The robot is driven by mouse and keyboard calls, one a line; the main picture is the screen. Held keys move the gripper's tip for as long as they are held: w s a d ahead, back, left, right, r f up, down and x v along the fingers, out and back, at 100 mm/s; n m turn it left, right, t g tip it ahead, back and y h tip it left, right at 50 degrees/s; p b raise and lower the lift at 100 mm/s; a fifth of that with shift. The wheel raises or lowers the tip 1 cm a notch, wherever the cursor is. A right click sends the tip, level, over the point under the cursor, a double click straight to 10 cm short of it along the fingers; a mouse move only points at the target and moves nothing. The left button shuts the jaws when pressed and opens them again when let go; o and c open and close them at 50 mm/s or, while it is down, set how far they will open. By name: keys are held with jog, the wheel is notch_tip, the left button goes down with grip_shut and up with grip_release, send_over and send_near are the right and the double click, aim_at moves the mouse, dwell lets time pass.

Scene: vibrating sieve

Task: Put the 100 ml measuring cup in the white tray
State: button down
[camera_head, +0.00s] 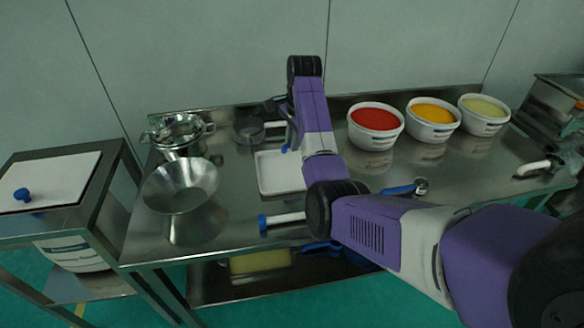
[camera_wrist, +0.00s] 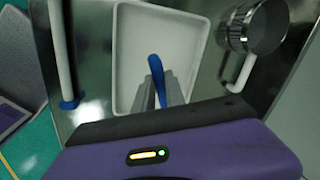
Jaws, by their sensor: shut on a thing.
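The white tray (camera_head: 263,183) lies on the steel table, partly behind my arm. In the wrist view, the tray (camera_wrist: 122,75) is below my gripper (camera_wrist: 161,90). My gripper is shut on a slim blue handle (camera_wrist: 153,64), which sticks out past the fingertips above the tray. What the handle belongs to is hidden, so I cannot tell whether it is the 100 ml measuring cup. A metal cup with a white handle (camera_wrist: 262,27) stands beside the tray; it also shows in the head view (camera_head: 249,131). No volume marking is readable.
A white rod with a blue end (camera_head: 284,219) lies in front of the tray. Metal bowls (camera_head: 181,186) stand at left. Tubs of red (camera_head: 374,145), orange (camera_head: 431,132) and yellow (camera_head: 483,127) contents stand at right. A blue-handled metal item (camera_head: 420,185) lies near my arm.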

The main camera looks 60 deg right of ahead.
notch_tip(320, 180, down, 10)
jog(key=shift+f, duration=0.1)
dwell(0.4)
jog(key=shift+f, duration=0.1)
jog(key=c, duration=1.4)
grip_release()
jog(key=r, duration=0.4)
jog(key=s+r, duration=0.1)
jog(key=r, duration=0.3)
jog(key=s+a+r, duration=0.1)
jog(key=r, duration=0.3)
